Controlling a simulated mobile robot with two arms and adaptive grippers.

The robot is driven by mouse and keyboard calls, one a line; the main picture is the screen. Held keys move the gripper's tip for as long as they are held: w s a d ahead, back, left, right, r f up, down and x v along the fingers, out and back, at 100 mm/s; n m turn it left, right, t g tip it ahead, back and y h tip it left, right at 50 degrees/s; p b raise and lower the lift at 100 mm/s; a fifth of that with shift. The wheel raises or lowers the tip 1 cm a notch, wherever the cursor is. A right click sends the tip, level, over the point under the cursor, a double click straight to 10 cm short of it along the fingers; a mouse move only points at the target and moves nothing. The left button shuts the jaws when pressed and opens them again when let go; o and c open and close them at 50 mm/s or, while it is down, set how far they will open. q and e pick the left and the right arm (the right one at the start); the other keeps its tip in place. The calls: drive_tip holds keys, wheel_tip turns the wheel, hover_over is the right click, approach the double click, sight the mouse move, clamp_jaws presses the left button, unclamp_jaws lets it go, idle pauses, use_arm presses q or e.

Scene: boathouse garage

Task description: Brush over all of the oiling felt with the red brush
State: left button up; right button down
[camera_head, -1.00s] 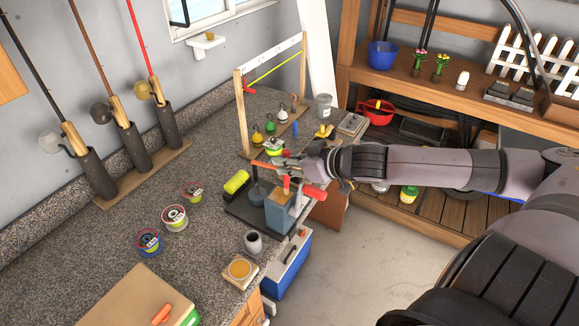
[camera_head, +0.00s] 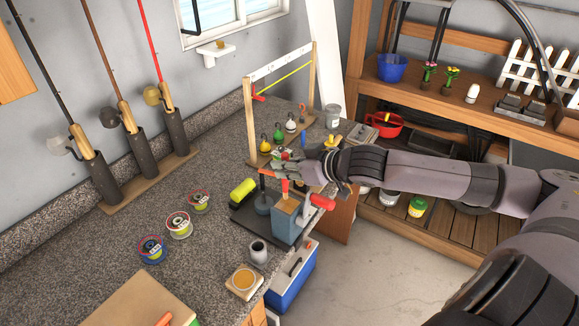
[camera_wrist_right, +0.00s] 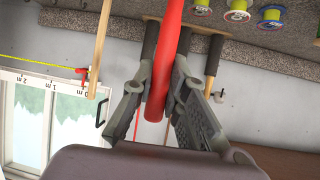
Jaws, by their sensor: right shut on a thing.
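The red brush (camera_head: 285,187) hangs from my right gripper (camera_head: 281,173), which is shut on its handle. The right wrist view shows the red handle (camera_wrist_right: 170,50) between the two fingers (camera_wrist_right: 158,95). A tan pad (camera_head: 288,207), which looks like the oiling felt, lies on top of a grey-blue block at the counter's right edge. The brush's lower end is at the pad's far left part; I cannot tell whether it touches. The gripper is above the pad and hides part of the bench behind. My left gripper is not in view.
Close around the block stand a red handle (camera_head: 323,202), a dark post (camera_head: 263,200) and a yellow-green roll (camera_head: 242,192). A dark cup (camera_head: 258,252) and a wooden board with a round tan disc (camera_head: 244,279) are nearer. Several line spools lie left. A wooden frame (camera_head: 250,120) stands behind.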

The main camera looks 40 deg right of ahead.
drive_tip(key=shift+f, duration=0.1)
drive_tip(key=shift+s+d+f, duration=0.1)
drive_tip(key=shift+s+d, duration=0.05)
drive_tip(key=shift+s, duration=0.15)
drive_tip(key=shift+s+d+p, duration=0.25)
drive_tip(key=shift+s+p, duration=0.4)
drive_tip(key=shift+p, duration=0.45)
drive_tip(key=shift+s+d+p, duration=0.25)
drive_tip(key=shift+s+p, duration=0.35)
drive_tip(key=shift+p, duration=0.5)
